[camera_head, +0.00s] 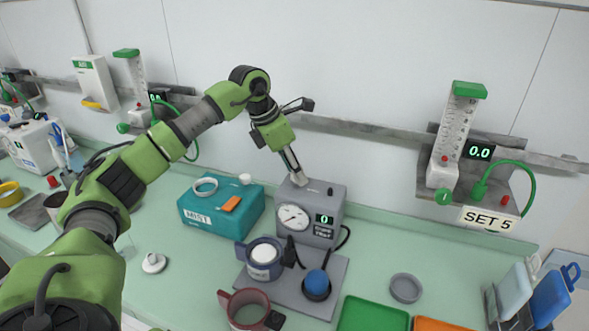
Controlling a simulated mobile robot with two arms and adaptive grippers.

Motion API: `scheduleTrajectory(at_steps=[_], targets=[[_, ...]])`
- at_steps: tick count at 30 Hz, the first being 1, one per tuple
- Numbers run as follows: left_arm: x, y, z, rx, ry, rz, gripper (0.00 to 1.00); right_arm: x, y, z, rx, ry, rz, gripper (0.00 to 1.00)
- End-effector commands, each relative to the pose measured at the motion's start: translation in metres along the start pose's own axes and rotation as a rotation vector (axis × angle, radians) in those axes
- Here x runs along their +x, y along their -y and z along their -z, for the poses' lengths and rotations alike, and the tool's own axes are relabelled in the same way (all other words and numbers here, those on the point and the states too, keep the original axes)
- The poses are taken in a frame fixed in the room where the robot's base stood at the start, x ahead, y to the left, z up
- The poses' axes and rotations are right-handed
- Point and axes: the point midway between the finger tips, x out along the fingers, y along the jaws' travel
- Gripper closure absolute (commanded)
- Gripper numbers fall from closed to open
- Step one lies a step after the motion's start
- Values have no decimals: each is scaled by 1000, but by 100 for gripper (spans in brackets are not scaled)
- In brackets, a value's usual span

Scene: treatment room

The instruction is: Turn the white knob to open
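My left gripper (296,174) points down at the top of a grey box (335,205) with a round dial and a green "0" display. A small pale part shows at its fingertips; I cannot tell whether it is a knob or part of the fingers. The fingers look close together, seen almost edge-on, so their opening is unclear. A small white knob (246,178) stands on top of the teal box (228,212) marked MIST, left of the gripper and apart from it. My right gripper is not in view.
In front of the grey box stand a blue cup (244,258) and a blue round-topped item (317,283) on a grey plate. A maroon mug (243,307), a green tray (372,316) and a grey dish (405,288) lie nearer. A flowmeter (456,130) hangs on the right wall.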

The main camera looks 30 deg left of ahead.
Motion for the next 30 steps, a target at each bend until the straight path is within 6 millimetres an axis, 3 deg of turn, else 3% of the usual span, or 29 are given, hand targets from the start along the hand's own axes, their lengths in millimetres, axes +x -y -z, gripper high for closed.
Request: scheduleTrajectory(at_steps=[7, 21, 30], targets=[[-17, -1, 0, -1, 2, -2, 62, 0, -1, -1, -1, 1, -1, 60], [-107, -1, 0, -1, 3, -2, 62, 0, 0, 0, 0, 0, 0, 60], [-121, 0, 0, -1, 0, 0, 62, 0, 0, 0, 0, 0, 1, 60]])
